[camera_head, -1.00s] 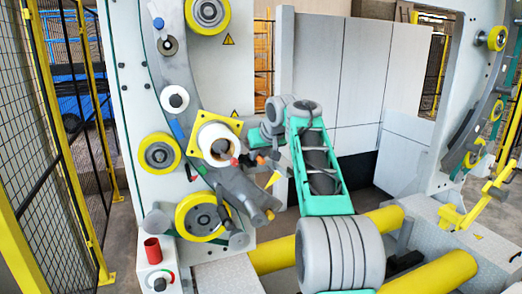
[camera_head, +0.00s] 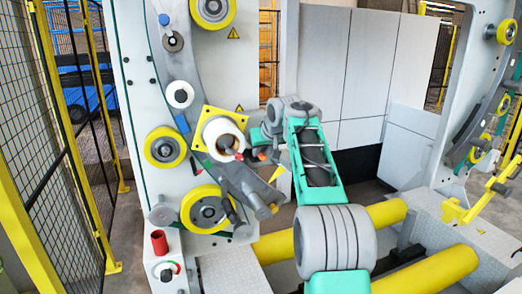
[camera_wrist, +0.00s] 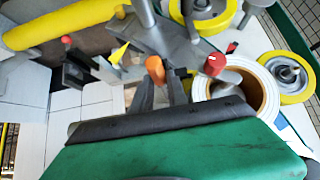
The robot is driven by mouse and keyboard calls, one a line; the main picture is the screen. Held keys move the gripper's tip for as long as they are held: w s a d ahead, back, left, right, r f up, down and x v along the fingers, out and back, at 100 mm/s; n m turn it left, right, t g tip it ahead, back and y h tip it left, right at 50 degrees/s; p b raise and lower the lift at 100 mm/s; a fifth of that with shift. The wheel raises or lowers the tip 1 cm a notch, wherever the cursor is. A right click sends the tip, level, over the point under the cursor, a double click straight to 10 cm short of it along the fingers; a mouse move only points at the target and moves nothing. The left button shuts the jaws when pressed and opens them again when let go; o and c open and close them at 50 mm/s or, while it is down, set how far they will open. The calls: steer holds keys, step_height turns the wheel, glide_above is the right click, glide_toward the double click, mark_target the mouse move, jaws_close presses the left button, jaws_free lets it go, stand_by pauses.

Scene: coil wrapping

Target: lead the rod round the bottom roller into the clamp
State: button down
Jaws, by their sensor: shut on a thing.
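My gripper (camera_wrist: 160,92) is shut on a small part with an orange end (camera_wrist: 155,68), which looks like the rod's end. The rest of the rod cannot be made out. In the head view my gripper (camera_head: 264,150) is just right of the white roll (camera_head: 223,134), partly hidden by my own wrist. The bottom roller (camera_head: 190,211), a big yellow-rimmed wheel, is on the machine panel below and left of my gripper. A yellow pointer (camera_wrist: 119,52) and grey fittings stand left of the fingers in the wrist view. I cannot tell which part is the clamp.
A grey bar (camera_head: 248,193) slants down to the right below the white roll. A red-capped peg (camera_wrist: 214,64) is close right of the fingers. Yellow pipes (camera_head: 285,243) run low behind my arm. A mesh fence (camera_head: 75,190) closes the left side.

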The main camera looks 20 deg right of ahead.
steer(key=d+p, duration=0.2)
steer(key=d, duration=0.2)
stand_by(0.5)
steer(key=shift+a, duration=0.1)
step_height(320, 180, down, 8)
steer(key=b, duration=0.5)
steer(key=shift+b, duration=0.35)
stand_by(0.6)
